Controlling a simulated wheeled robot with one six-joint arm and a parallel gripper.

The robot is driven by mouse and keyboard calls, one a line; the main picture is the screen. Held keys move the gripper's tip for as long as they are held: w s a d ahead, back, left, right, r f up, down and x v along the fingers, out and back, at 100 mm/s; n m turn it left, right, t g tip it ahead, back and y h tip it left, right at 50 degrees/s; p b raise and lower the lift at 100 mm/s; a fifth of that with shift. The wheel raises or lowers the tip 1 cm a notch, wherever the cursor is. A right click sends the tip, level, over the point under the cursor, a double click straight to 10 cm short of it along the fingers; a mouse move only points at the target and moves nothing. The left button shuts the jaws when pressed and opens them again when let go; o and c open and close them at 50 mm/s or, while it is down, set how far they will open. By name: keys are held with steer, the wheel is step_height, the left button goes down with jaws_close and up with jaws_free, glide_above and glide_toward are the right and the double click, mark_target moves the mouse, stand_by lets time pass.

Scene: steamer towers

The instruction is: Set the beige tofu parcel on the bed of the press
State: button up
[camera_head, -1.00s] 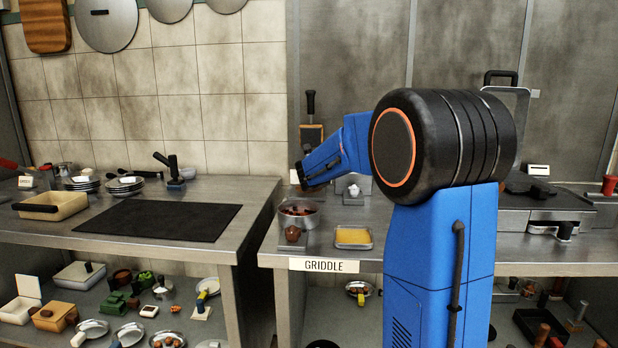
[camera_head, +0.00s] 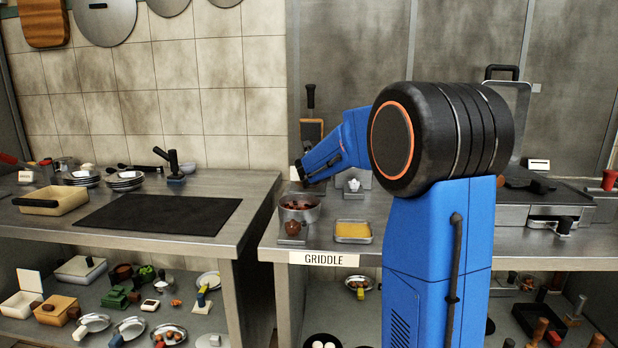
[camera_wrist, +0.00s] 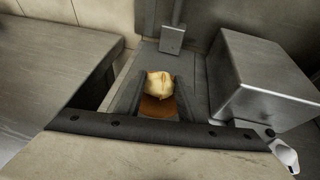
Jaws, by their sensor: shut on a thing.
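My gripper (camera_wrist: 157,92) is shut on the beige tofu parcel (camera_wrist: 159,80), which sits between its two dark fingers in the wrist view. In the head view my gripper (camera_head: 298,174) hangs above the back of the right counter, behind the steel pot, and the parcel is too small to make out surely. A brown patch (camera_wrist: 157,107) shows between the fingers below the parcel; I cannot tell what it belongs to. A grey block on a post (camera_wrist: 172,40), just beyond the fingers, may be part of the press. The bed cannot be made out surely.
A large steel box (camera_wrist: 262,80) stands close to the right of the fingers. A steel pot (camera_head: 301,207) and a tray with yellow contents (camera_head: 353,232) stand near the counter's front. The black griddle plate (camera_head: 160,214) lies on the left counter.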

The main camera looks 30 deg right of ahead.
steer(key=shift+f, duration=0.2)
steer(key=o, duration=1.1)
steer(key=v, duration=1.7)
steer(key=shift+s+a, duration=0.15)
